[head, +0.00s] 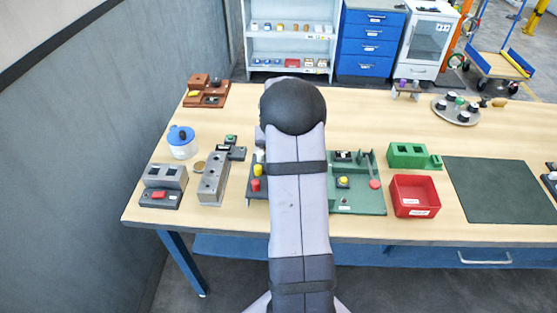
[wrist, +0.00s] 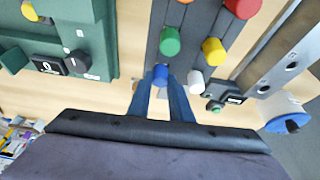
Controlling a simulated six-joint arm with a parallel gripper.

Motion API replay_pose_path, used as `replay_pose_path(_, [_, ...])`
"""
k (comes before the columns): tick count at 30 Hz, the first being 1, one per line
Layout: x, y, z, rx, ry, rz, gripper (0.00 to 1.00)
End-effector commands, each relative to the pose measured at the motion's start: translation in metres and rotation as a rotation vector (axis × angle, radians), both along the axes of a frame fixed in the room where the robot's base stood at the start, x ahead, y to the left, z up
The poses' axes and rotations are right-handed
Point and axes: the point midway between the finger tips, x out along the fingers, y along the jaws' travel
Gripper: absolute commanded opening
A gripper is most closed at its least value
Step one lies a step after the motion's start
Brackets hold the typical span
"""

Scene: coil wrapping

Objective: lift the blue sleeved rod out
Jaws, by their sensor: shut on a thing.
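The blue sleeved rod (wrist: 160,72) shows its blue top in the wrist view, at the near end of a dark rack (wrist: 188,55). My gripper (wrist: 162,80) has its two blue fingers on either side of the blue top, shut on it. I cannot tell how deep the rod sits in the rack. Green (wrist: 170,41), yellow (wrist: 213,51), red (wrist: 242,7) and white (wrist: 195,80) rods stand close by. In the head view my arm hides the gripper and the blue rod; only the rack's left part (head: 254,198) shows.
A grey block with holes (head: 212,185) and a small device with a green button (wrist: 224,97) lie beside the rack. A blue-lidded pot (head: 181,142) stands farther left. A green fixture (head: 362,198) and a red bin (head: 414,195) are to the right.

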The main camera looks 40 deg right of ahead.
Motion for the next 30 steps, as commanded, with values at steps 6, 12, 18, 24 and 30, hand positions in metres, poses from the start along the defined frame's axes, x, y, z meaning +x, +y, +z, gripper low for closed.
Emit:
replay_pose_path(6, [0.000, 0.000, 0.002, -0.001, -0.001, 0.000, 0.00])
replay_pose_path(12, [0.001, -0.001, 0.018, -0.003, -0.005, -0.001, 0.00])
replay_pose_path(18, [0.001, -0.001, 0.051, -0.005, -0.007, 0.000, 0.00])
replay_pose_path(24, [0.001, -0.001, 0.082, -0.002, -0.003, -0.001, 0.00])
replay_pose_path(30, [0.000, 0.000, 0.098, -0.001, -0.001, 0.000, 0.00])
